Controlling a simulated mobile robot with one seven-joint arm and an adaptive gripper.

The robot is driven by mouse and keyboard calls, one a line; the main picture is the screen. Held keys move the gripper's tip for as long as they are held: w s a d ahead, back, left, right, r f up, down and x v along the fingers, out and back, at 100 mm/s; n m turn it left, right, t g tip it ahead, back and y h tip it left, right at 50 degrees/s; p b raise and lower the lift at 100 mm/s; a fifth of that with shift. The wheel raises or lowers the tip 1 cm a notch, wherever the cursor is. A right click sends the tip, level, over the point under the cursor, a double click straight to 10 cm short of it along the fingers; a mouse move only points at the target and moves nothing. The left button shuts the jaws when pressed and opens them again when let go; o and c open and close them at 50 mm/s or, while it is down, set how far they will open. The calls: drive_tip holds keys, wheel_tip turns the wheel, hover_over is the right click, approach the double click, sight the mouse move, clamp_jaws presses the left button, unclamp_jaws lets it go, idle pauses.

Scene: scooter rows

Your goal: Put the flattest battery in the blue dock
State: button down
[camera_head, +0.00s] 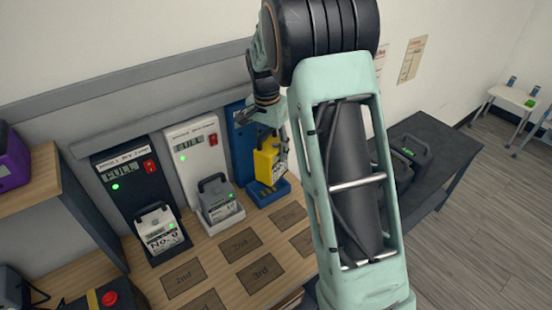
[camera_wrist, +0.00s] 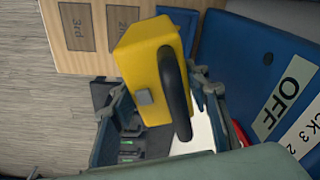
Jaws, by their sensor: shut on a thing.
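The yellow battery (camera_head: 267,163) with a dark handle is upright at the blue dock's tray (camera_head: 270,193). I cannot tell whether it rests in the tray or hangs just above it. My gripper (camera_head: 270,128) is above the battery and shut on it. In the wrist view the battery (camera_wrist: 150,65) fills the space between the fingers of my gripper (camera_wrist: 160,95). The blue dock (camera_head: 240,145) is partly hidden by my arm and the battery. In the wrist view the blue dock (camera_wrist: 235,50) shows a label reading OFF.
A dark dock (camera_head: 130,178) reading FULL holds a grey battery (camera_head: 160,230). A white dock (camera_head: 192,145) holds another grey battery (camera_head: 217,200). Marked squares such as 3rd (camera_head: 260,270) lie on the wooden bench. Dark batteries (camera_head: 408,150) stand on a dark table at the right.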

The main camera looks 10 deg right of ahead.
drive_tip(key=shift+w+a+f+m, duration=0.1)
drive_tip(key=shift+w+f+m, duration=0.05)
drive_tip(key=shift+w+m, duration=0.8)
drive_tip(key=shift+w+a+f+m, duration=0.15)
drive_tip(key=shift+w+m, duration=0.5)
drive_tip(key=shift+w, duration=0.5)
wheel_tip(320, 180, down, 7)
drive_tip(key=b, duration=0.5)
drive_tip(key=shift+f+b, duration=0.95)
drive_tip(key=shift+f, duration=0.7)
idle(1.3)
drive_tip(key=c, duration=1.2)
unclamp_jaws()
drive_tip(key=shift+s, duration=0.1)
drive_tip(key=shift+o, duration=0.9)
drive_tip(key=shift+s+f, duration=0.15)
wheel_tip(320, 180, up, 21)
drive_tip(key=s+a+p, duration=0.1)
drive_tip(key=a+p, duration=0.1)
drive_tip(key=p, duration=0.5)
drive_tip(key=shift+p, duration=0.3)
